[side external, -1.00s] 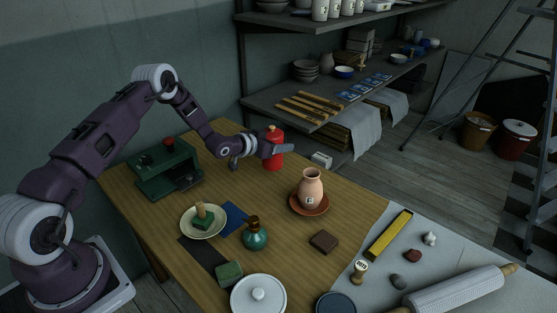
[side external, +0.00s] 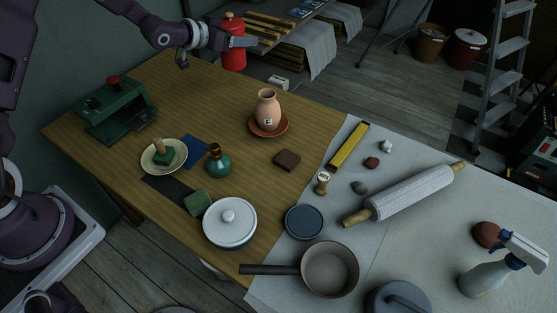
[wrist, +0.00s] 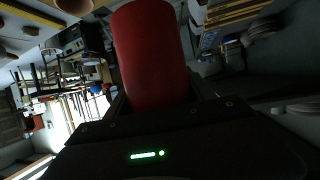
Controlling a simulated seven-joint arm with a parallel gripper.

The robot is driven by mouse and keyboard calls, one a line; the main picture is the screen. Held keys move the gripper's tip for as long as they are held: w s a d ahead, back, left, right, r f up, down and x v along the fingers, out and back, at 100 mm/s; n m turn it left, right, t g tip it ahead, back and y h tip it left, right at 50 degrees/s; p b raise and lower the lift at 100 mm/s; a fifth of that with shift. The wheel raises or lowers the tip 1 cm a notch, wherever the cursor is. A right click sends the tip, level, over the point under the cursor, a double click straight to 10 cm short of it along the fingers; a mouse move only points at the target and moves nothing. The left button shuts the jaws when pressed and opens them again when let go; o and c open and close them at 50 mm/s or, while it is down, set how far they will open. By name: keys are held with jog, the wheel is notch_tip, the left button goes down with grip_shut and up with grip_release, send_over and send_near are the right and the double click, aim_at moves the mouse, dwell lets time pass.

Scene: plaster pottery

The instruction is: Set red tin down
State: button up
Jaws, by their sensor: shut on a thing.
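The red tin (side external: 233,57) is upright near the far edge of the wooden table (side external: 320,126) in the side view, with a small knob on top. My gripper (side external: 238,43) is shut on its body, with a finger across the front. In the wrist view the red tin (wrist: 150,55) fills the space between the fingers, and the gripper body (wrist: 185,140) is dark below it. I cannot tell whether the tin's base touches the table.
A terracotta vase (side external: 267,105) stands on a saucer (side external: 283,127) nearer the camera. A green press (side external: 115,110) is at the left. A shelf (side external: 285,30) with wooden strips is close behind the tin. Bare wood lies between press and vase.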

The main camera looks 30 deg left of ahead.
jog(key=s+d+m+g+h, duration=0.2)
jog(key=s+d+m+h, duration=0.1)
jog(key=s+d, duration=0.5)
jog(key=s+d+m+g+h, duration=0.25)
jog(key=s+d, duration=0.25)
jog(key=d, duration=0.6)
jog(key=s+d+m+g+h, duration=0.2)
jog(key=s+d+m+h, duration=0.15)
jog(key=s+d, duration=0.45)
jog(key=shift+t, duration=0.25)
jog(key=f, duration=0.7)
jog(key=d+f, duration=0.1)
jog(key=f, duration=0.5)
jog(key=w+f, duration=0.1)
jog(key=f, duration=0.6)
jog(key=shift+w+d+f, duration=0.1)
jog(key=shift+d+f, duration=0.05)
jog(key=shift+f, duration=0.15)
jog(key=shift+f, duration=0.1)
jog(key=o, duration=1.5)
jog(key=shift+c, duration=0.2)
jog(key=v, duration=1.2)
